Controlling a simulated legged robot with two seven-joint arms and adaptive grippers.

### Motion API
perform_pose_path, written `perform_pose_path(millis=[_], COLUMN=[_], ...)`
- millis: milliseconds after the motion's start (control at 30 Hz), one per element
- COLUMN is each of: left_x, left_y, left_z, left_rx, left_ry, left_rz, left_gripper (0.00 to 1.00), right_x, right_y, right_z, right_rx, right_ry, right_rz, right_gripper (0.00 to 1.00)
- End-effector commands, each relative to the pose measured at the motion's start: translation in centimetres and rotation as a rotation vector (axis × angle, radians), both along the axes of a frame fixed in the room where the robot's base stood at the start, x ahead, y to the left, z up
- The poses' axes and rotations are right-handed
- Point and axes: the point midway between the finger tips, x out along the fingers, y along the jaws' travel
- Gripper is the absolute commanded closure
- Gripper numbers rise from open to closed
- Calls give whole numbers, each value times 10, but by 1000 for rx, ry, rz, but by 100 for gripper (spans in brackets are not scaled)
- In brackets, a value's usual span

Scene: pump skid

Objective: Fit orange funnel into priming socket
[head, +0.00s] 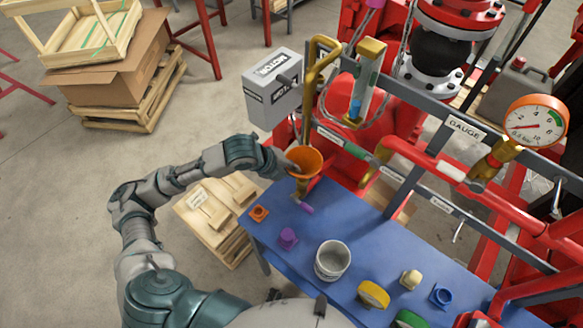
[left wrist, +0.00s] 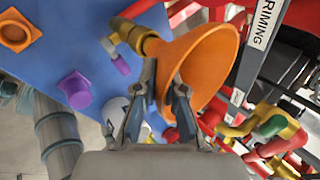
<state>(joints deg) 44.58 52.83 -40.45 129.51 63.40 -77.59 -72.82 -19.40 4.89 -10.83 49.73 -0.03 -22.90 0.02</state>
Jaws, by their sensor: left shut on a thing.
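The orange funnel (head: 305,159) shows in the head view above the near left part of the blue table, wide mouth up. My left gripper (head: 293,166) is at its left side. In the left wrist view my left gripper (left wrist: 164,92) is shut on the funnel (left wrist: 205,65), with its fingers at the narrower part of the cone. The brass priming socket (left wrist: 150,45) lies at the funnel's narrow end, in line with it; the spout is hidden, and I cannot tell how deep it sits. A brass branch with a purple handle (left wrist: 122,65) joins the socket. My right gripper is not in view.
The blue table (head: 330,215) holds an orange square piece (head: 259,213), a purple piece (head: 288,238), a grey cup (head: 332,260) and several small parts. A tall brass pipe (head: 312,85) and red rails (head: 430,160) stand close behind the funnel.

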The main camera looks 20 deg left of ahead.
Motion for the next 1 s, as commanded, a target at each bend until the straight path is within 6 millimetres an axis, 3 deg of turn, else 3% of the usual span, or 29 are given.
perform_pose_path(millis=[833,900,967,1000], left_x=[0,0,0,0], left_y=[0,0,0,0], left_z=[-14,-14,-14,-14], left_rx=[0,0,0,0], left_ry=[0,0,0,0], left_rz=[0,0,0,0], left_gripper=[100,76,62,62], right_x=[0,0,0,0], right_y=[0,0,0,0], right_z=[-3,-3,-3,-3], right_rx=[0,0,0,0], right_ry=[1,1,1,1], right_rz=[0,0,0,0], right_gripper=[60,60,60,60])
